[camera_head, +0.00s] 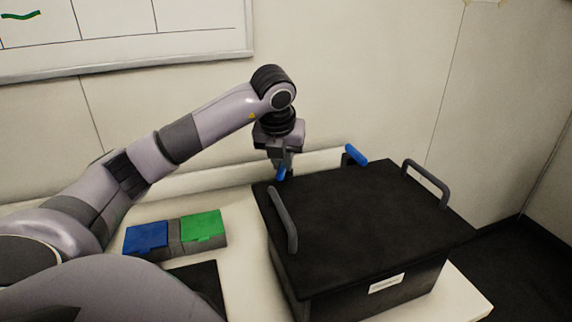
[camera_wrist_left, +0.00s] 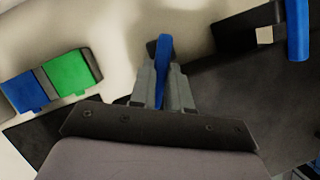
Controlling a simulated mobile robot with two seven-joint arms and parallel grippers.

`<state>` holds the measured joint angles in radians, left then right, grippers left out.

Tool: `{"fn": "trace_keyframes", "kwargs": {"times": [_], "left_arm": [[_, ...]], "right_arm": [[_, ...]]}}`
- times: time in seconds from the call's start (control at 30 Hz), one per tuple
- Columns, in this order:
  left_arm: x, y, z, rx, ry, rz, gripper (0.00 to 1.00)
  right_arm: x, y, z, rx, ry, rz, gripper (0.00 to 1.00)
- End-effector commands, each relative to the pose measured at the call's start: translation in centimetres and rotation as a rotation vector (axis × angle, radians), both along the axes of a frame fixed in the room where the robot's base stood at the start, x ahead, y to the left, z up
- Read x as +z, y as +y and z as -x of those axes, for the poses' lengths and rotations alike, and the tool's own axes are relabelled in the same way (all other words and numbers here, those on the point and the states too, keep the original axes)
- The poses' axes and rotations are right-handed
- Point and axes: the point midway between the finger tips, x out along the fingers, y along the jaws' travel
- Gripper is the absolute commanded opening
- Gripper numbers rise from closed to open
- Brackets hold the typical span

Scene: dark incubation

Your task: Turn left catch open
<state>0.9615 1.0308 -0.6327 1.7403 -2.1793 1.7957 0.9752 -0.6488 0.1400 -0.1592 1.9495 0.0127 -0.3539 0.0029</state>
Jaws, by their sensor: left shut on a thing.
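A black box (camera_head: 370,225) with a dark lid stands on the white table. Its left catch (camera_head: 281,174) is a blue lever at the far left corner of the box. My left gripper (camera_head: 283,168) reaches down over that corner and is shut on the left catch. In the left wrist view the blue lever (camera_wrist_left: 164,45) stands between the two grey fingers and sticks out past their tips. A second blue catch (camera_head: 356,154) is on the far side of the box, further right, and also shows in the left wrist view (camera_wrist_left: 297,30). My right gripper is not in view.
Two grey handles rise from the lid, one at the left (camera_head: 283,218) and one at the right (camera_head: 427,182). A blue case (camera_head: 146,238) and a green case (camera_head: 203,226) lie left of the box. A wall stands close behind the table.

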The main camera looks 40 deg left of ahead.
Motion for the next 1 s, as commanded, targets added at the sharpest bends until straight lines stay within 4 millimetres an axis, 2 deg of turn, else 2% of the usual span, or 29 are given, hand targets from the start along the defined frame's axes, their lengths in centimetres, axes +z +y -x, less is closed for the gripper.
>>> {"fn": "trace_keyframes", "kwargs": {"times": [0.13, 0.43, 1.0], "left_arm": [[-0.1, 0.5, 0.3, -0.136, -0.002, -0.001, 0.00], [0.0, 1.3, 0.5, -0.420, -0.002, 0.001, 0.00], [0.2, 2.6, 0.3, -0.904, -0.001, 0.002, 0.00]], "right_arm": [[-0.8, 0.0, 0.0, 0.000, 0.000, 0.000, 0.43], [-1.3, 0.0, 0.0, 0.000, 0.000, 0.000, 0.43], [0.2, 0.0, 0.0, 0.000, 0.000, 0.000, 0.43]]}}
